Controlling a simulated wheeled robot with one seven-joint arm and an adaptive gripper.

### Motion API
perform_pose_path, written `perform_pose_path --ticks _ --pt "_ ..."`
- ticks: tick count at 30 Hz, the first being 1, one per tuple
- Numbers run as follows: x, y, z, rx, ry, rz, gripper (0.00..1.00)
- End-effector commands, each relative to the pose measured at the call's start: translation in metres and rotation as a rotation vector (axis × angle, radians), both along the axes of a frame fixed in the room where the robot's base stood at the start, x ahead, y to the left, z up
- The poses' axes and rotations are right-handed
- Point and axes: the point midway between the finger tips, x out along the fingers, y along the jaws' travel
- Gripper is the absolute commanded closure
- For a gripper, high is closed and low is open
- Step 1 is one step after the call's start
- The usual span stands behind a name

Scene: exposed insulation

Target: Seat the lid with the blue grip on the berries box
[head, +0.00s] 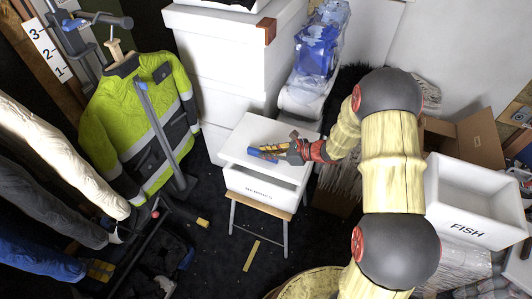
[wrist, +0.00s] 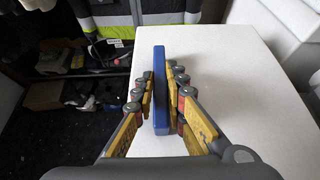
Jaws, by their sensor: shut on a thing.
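The white lid (head: 248,136) lies over the berries box (head: 262,197), a white box marked BERRIES on a small wooden-topped stand. The lid looks slightly askew to the box, with a shaded gap along the front; I cannot tell if its edges touch the rim. My gripper (head: 277,151) is shut on the lid's blue grip (head: 262,154). In the wrist view the blue grip (wrist: 160,90) stands upright between the yellow finger pads of my gripper (wrist: 161,92), and the white lid top (wrist: 235,75) spreads to the right. The box is hidden there.
Stacked white boxes (head: 228,65) stand just behind. A green jacket (head: 135,120) hangs on a rack at left. An open white FISH box (head: 475,205) and a cardboard box (head: 470,140) are at right. Dark floor lies in front.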

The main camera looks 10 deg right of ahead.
Motion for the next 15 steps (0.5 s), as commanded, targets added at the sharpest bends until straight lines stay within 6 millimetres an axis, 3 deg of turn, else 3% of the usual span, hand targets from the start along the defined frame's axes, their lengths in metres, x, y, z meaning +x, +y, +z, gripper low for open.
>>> perform_pose_path --ticks 15 --pt "0.000 0.000 -0.036 0.001 0.001 0.000 1.00"
